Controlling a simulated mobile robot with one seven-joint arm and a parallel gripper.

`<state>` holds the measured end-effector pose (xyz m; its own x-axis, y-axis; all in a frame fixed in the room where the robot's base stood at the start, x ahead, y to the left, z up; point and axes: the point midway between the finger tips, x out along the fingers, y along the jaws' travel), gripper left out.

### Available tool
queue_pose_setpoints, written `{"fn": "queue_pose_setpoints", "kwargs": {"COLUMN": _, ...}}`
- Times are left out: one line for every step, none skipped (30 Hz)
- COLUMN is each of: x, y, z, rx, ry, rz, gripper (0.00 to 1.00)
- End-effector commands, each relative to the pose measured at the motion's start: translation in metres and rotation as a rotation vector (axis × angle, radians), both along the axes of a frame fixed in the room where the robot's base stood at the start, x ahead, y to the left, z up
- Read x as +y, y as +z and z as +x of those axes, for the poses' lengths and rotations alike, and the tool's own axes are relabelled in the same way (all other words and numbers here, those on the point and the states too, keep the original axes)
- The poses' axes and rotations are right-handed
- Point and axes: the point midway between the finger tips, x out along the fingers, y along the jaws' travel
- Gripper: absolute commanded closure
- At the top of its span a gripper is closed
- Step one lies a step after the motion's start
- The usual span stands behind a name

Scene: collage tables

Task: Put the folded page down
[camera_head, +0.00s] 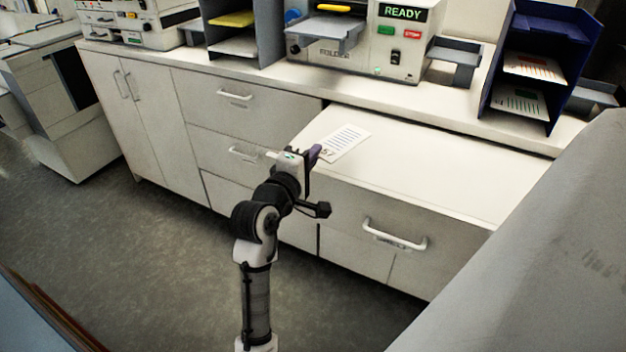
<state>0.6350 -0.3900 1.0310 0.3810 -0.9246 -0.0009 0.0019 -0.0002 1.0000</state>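A white page (345,141) with dark printed lines and a number at its near end shows over the lower white worktop (440,168). I cannot tell whether it lies flat on that surface or is slightly above it. My gripper (315,155) is at the page's near left end, by the worktop's left edge, and a dark purple fingertip overlaps the page's edge. The fingertips are small and partly hidden by the wrist, so I cannot tell whether they are shut on the page or only beside it.
The folder machine (355,45) with a READY sign stands on the raised back counter. A dark blue rack (555,60) holding printed sheets stands to its right. A drawer with a handle (394,236) is below the worktop. The worktop right of the page is clear. A grey surface (540,250) fills the right foreground.

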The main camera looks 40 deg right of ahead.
Motion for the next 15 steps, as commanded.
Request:
{"fn": "queue_pose_setpoints", "kwargs": {"x": 0.001, "y": -0.012, "z": 0.001, "rx": 0.005, "ry": 0.002, "rz": 0.0, "gripper": 1.0}}
{"fn": "queue_pose_setpoints", "kwargs": {"x": 0.001, "y": -0.018, "z": 0.001, "rx": 0.005, "ry": 0.003, "rz": 0.001, "gripper": 1.0}}
{"fn": "queue_pose_setpoints", "kwargs": {"x": 0.001, "y": -0.023, "z": 0.001, "rx": 0.003, "ry": 0.003, "rz": 0.0, "gripper": 1.0}}
{"fn": "queue_pose_setpoints", "kwargs": {"x": 0.001, "y": -0.027, "z": 0.001, "rx": 0.002, "ry": 0.002, "rz": 0.0, "gripper": 1.0}}
{"fn": "queue_pose_setpoints", "kwargs": {"x": 0.001, "y": -0.03, "z": 0.001, "rx": 0.002, "ry": 0.002, "rz": 0.0, "gripper": 1.0}}
{"fn": "queue_pose_setpoints", "kwargs": {"x": 0.0, "y": -0.033, "z": 0.001, "rx": 0.001, "ry": 0.001, "rz": 0.001, "gripper": 1.0}}
{"fn": "queue_pose_setpoints", "kwargs": {"x": 0.0, "y": -0.034, "z": 0.001, "rx": 0.0, "ry": 0.001, "rz": 0.0, "gripper": 1.0}}
{"fn": "queue_pose_setpoints", "kwargs": {"x": 0.0, "y": -0.036, "z": 0.001, "rx": -0.001, "ry": 0.001, "rz": 0.0, "gripper": 1.0}}
{"fn": "queue_pose_setpoints", "kwargs": {"x": 0.0, "y": -0.04, "z": 0.001, "rx": 0.001, "ry": 0.002, "rz": 0.0, "gripper": 1.0}}
{"fn": "queue_pose_setpoints", "kwargs": {"x": 0.0, "y": -0.044, "z": 0.0, "rx": 0.002, "ry": 0.002, "rz": 0.0, "gripper": 1.0}}
{"fn": "queue_pose_setpoints", "kwargs": {"x": 0.0, "y": -0.048, "z": 0.0, "rx": 0.004, "ry": 0.002, "rz": 0.001, "gripper": 1.0}}
{"fn": "queue_pose_setpoints", "kwargs": {"x": 0.0, "y": -0.055, "z": 0.0, "rx": 0.004, "ry": 0.001, "rz": 0.001, "gripper": 1.0}}
{"fn": "queue_pose_setpoints", "kwargs": {"x": 0.0, "y": -0.059, "z": 0.0, "rx": 0.003, "ry": 0.001, "rz": 0.0, "gripper": 1.0}}
{"fn": "queue_pose_setpoints", "kwargs": {"x": 0.0, "y": -0.063, "z": 0.0, "rx": 0.004, "ry": 0.002, "rz": 0.001, "gripper": 1.0}}
{"fn": "queue_pose_setpoints", "kwargs": {"x": 0.0, "y": -0.068, "z": 0.001, "rx": 0.003, "ry": 0.002, "rz": 0.001, "gripper": 1.0}}
